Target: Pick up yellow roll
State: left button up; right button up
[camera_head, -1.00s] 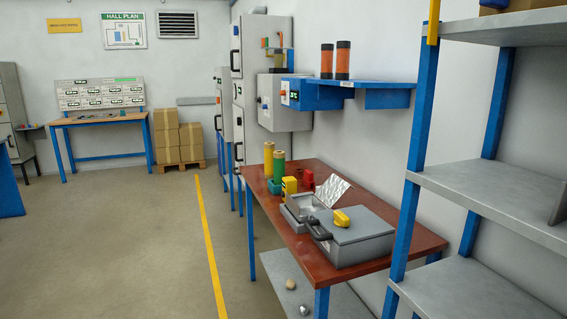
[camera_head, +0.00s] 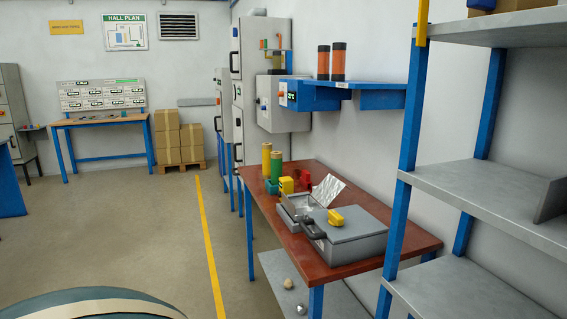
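A yellow upright roll (camera_head: 266,159) stands at the far left end of the red-brown table (camera_head: 375,254). A green roll with a yellowish top (camera_head: 277,166) stands close in front of it and overlaps it slightly in view. The base of the yellow roll is partly hidden by smaller items. Neither of my grippers shows in the head view, so nothing is seen touching the rolls.
A grey case (camera_head: 345,240) with a yellow piece (camera_head: 336,217) on its lid sits on the table, beside an open grey box (camera_head: 298,205). Yellow and red items stand behind. Grey shelving (camera_head: 480,190) rises at the right. The left floor is largely open.

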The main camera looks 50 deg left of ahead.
aim_at(267, 148)
jog(key=i+j+z, duration=0.1)
jog(key=j+z, duration=0.15)
jog(key=j, duration=0.15)
jog(key=j+z, duration=0.3)
jog(key=i+j, duration=0.1)
jog(key=j, duration=1.45)
jog(key=i+j, duration=0.1)
jog(key=j, duration=2.95)
jog(key=i, duration=0.05)
